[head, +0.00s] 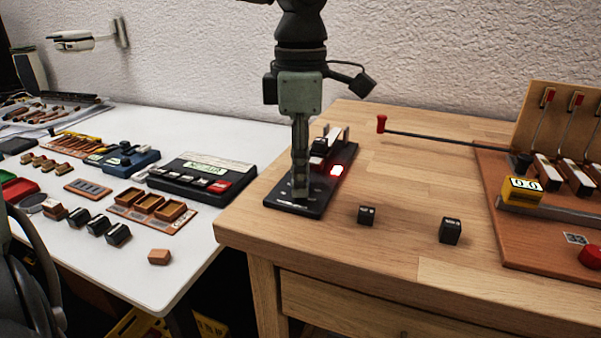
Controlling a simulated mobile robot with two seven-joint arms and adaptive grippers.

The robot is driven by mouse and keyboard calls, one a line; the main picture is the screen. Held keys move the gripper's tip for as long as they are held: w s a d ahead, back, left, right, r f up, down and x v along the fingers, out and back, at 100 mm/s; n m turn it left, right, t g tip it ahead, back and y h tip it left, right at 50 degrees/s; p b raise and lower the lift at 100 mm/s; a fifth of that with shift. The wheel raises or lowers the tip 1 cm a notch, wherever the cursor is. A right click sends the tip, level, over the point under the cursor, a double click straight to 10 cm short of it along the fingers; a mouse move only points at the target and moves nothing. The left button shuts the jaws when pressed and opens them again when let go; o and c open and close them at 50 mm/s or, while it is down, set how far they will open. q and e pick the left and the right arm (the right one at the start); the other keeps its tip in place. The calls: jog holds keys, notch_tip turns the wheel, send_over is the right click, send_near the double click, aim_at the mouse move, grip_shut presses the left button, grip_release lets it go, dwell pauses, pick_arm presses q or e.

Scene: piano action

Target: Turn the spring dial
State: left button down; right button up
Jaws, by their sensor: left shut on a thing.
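My left gripper (300,192) points straight down over a flat black device (318,208) at the left end of the wooden table. Its fingers are shut on a small part of that device, which they hide almost wholly. I cannot tell whether this part is the spring dial, and no dial shows clearly elsewhere. A lit red lamp (338,170) glows on the device, right of the fingers. Light upright pieces (340,134) and a black block stand at its back. My right gripper is not in view.
Two small black blocks (366,215) (450,230) stand on the wooden table (400,270). A red-tipped rod (440,138) reaches left from the lever board (545,230), which carries a yellow counter (522,192). A white table (190,125) at left holds several devices and trays.

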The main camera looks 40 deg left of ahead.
pick_arm(q)
jog(key=c, duration=1.3)
grip_release()
jog(key=shift+o, duration=0.2)
jog(key=shift+r, duration=0.1)
notch_tip(320, 180, up, 12)
